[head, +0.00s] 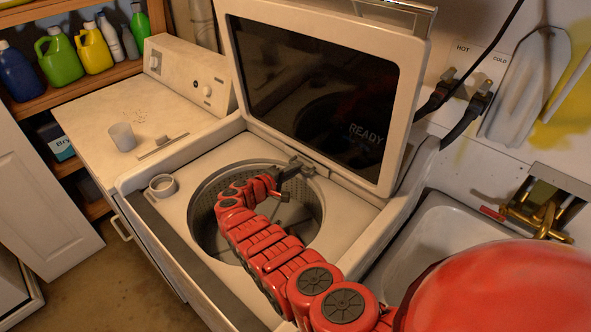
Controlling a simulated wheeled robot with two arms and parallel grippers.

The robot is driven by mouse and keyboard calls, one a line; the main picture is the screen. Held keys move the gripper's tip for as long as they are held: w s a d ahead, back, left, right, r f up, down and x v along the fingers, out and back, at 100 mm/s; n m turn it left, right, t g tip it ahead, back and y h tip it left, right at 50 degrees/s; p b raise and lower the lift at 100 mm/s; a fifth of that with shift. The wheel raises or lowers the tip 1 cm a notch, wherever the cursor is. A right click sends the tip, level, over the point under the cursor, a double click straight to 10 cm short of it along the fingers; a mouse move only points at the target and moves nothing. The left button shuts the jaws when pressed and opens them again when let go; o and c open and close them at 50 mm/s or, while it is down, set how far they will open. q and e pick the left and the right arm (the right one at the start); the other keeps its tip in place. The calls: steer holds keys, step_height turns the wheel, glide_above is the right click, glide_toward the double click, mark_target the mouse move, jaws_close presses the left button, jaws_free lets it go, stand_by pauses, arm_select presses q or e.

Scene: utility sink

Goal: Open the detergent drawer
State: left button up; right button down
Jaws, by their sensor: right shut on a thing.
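A white top-loading washer (182,207) stands in the middle with its dark-windowed lid (310,88) raised. My right arm reaches over the open drum (207,238) from the bottom right. My right gripper (298,168) is at the far rim of the drum opening, below the lid. It is shut on a small part there, which looks like the front or handle of the detergent drawer (316,173). The fingers hide most of that part, and I cannot tell how far out the drawer is. My left gripper is out of view.
A round white cup (162,186) sits on the washer's left top. A dryer (105,115) with a clear cup (122,137) stands left. Shelves with several bottles (93,47) are beyond. A sink (432,235) with a brass tap (540,207) is at right.

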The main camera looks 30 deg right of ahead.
steer(key=f+p+v, duration=0.1)
steer(key=v, duration=0.7)
steer(key=shift+a+f+p, duration=0.3)
steer(key=shift+a, duration=0.1)
steer(key=shift+s, duration=0.15)
steer(key=c, duration=0.9)
jaws_free()
steer(key=b+v, duration=0.3)
steer(key=v, duration=1.4)
